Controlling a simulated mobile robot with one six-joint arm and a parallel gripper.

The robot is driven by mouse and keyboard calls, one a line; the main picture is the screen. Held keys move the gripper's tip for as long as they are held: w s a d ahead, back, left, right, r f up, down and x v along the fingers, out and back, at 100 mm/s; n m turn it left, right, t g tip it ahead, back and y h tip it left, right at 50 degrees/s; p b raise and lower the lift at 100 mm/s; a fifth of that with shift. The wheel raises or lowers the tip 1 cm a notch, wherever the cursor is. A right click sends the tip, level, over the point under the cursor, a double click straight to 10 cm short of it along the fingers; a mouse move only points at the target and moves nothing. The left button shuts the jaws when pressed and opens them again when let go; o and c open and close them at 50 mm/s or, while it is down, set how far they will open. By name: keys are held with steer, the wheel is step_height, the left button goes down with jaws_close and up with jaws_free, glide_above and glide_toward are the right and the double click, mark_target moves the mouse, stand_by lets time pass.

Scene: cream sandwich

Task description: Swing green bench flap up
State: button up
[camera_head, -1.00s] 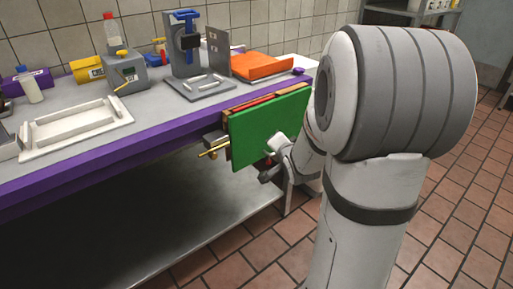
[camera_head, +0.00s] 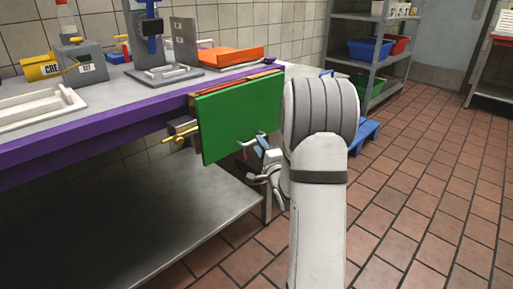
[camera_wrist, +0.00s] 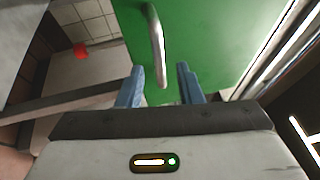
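The green bench flap (camera_head: 235,112) hangs at the right end of the purple-edged bench, its face tilted and turned toward me. In the wrist view the flap (camera_wrist: 205,40) fills the top middle. It has a silver bar handle (camera_wrist: 156,45), which also shows low on the flap in the head view (camera_head: 247,142). My gripper (camera_head: 258,148) is just in front of the flap's lower part. In the wrist view my gripper (camera_wrist: 161,84) is open, its two blue fingers apart. The handle's lower end reaches to between the fingertips; I cannot tell whether they touch it.
A brass rod (camera_head: 172,139) sticks out beside the flap's left edge. An orange tray (camera_head: 230,57) and a grey press stand (camera_head: 155,50) are on the bench. A blue step stool (camera_head: 363,135) and a shelf rack (camera_head: 370,60) stand behind my arm. The tiled floor (camera_head: 430,180) at right is open.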

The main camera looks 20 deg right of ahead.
steer(key=shift+w+r, duration=0.15)
steer(key=shift+w, duration=0.8)
steer(key=shift+c, duration=0.3)
jaws_close()
